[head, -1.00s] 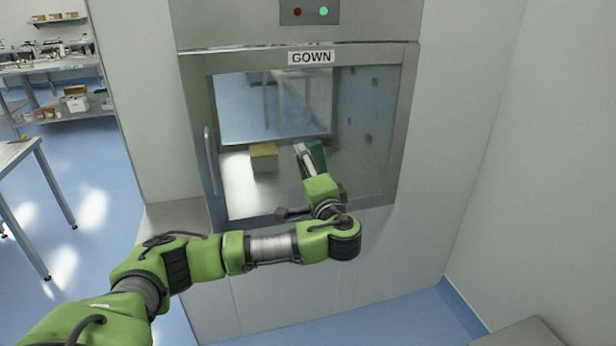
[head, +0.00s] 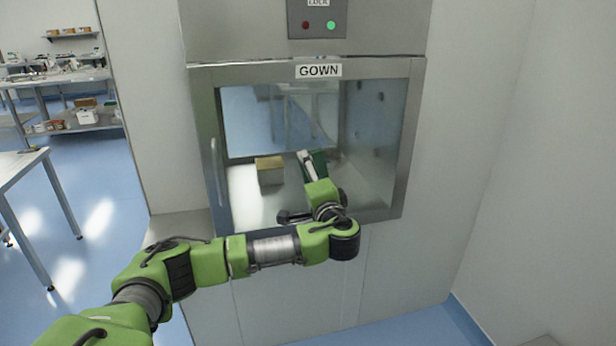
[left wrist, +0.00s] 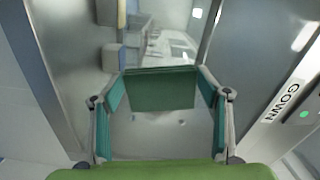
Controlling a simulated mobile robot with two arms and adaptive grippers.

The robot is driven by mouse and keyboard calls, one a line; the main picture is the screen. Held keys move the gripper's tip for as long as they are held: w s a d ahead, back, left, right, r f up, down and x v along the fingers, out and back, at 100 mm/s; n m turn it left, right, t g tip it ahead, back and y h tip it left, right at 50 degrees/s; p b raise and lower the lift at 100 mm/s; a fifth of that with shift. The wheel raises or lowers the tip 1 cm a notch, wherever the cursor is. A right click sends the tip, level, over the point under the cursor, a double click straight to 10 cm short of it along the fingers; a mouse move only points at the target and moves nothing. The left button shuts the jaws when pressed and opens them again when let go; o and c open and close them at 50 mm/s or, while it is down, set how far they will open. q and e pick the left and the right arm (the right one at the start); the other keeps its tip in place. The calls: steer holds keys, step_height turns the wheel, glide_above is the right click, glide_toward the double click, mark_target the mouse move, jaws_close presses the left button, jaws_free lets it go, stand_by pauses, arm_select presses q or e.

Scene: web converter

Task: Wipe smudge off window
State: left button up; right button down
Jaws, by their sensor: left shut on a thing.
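The window (head: 245,125) is the glass pane of a steel-framed hatch door marked GOWN in the head view. My left gripper (head: 313,163) is at the lower middle of the pane, shut on a dark green flat pad. The pad (head: 320,160) is partly hidden by a finger in the head view. In the left wrist view, the pad (left wrist: 162,90) spans between the fingertips of my left gripper (left wrist: 160,78), close to the glass. Whether it touches the glass cannot be told. I cannot make out a distinct smudge. My right gripper is not in view.
A vertical handle (head: 216,172) is on the door's left side. A tan-topped box (head: 270,170) shows behind the glass. A lock panel (head: 318,20) with a lit green light is above. A table (head: 22,165) stands at left; a plain wall is at right.

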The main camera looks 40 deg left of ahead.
arm_select(q)
steer(key=shift+w+a, duration=0.15)
steer(key=shift+a, duration=0.05)
steer(key=shift+w+a+b, duration=0.25)
steer(key=shift+a+b, duration=0.05)
steer(key=shift+d, duration=0.1)
